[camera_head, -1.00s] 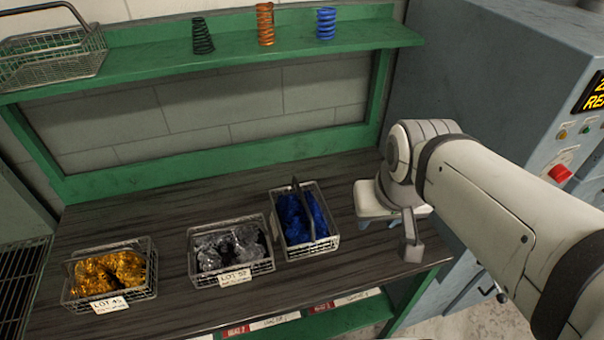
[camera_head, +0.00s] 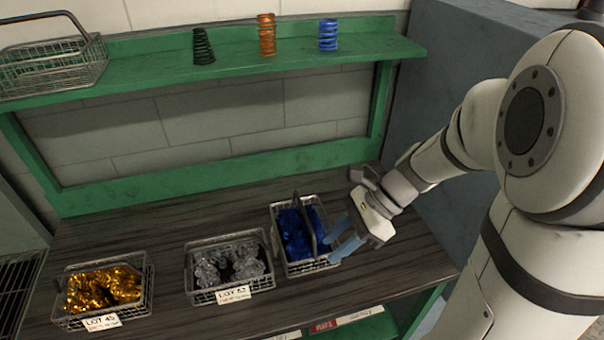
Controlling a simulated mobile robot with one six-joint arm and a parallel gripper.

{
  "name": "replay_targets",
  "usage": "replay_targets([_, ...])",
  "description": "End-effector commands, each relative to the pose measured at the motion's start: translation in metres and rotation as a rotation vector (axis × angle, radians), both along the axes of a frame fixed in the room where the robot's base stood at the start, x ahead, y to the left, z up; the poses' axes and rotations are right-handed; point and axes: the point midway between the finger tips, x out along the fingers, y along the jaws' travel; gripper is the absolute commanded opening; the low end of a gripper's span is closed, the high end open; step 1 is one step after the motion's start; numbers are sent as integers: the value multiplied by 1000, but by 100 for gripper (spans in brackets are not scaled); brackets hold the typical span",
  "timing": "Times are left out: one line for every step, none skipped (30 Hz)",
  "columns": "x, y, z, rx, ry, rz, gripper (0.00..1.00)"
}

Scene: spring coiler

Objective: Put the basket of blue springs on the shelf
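The wire basket of blue springs (camera_head: 291,269) stands on the dark bench (camera_head: 170,222), right of the other two baskets. Its handle stands up over the blue springs (camera_head: 296,234). My gripper (camera_head: 338,244) is at the basket's right side, with its blue-grey fingers pointing left toward it. The fingers look spread apart with nothing between them. Whether a fingertip touches the basket cannot be told. The green shelf (camera_head: 160,73) runs above the bench along the wall.
On the shelf stand an empty wire basket (camera_head: 50,78) at left and black (camera_head: 203,46), orange (camera_head: 267,35) and blue (camera_head: 328,35) sample springs. Bare shelf lies between the empty basket and the black spring. Baskets of silver (camera_head: 228,292) and gold springs (camera_head: 104,318) stand left on the bench.

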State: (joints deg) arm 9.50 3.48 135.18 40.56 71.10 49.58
Motion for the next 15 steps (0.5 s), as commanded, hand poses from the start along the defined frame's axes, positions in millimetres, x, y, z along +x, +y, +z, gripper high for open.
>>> replay_targets([11, 5, -13, 59, 133, -118, 35])
replay_targets([19, 8, -17, 93, 210, -191, 35])
replay_targets([29, 11, -22, 140, 314, -283, 35])
replay_targets([37, 13, -26, 175, 394, -348, 35])
replay_targets([45, 14, -30, 208, 472, -412, 35])
replay_targets([56, 14, -36, 252, 573, -492, 35])
replay_targets([64, 14, -40, 284, 644, -544, 35])
replay_targets([71, 14, -44, 314, 713, -595, 35])
replay_targets([81, 13, -49, 350, 796, -654, 35])
replay_targets([87, 12, -53, 377, 854, -692, 35])
replay_targets([94, 10, -57, 402, 910, -729, 35])
replay_targets([102, 8, -62, 436, 983, -774, 35])
replay_targets([108, 6, -66, 458, 1034, -805, 35])
replay_targets([113, 4, -70, 481, 1082, -832, 35])
replay_targets([120, 1, -75, 509, 1140, -866, 35])
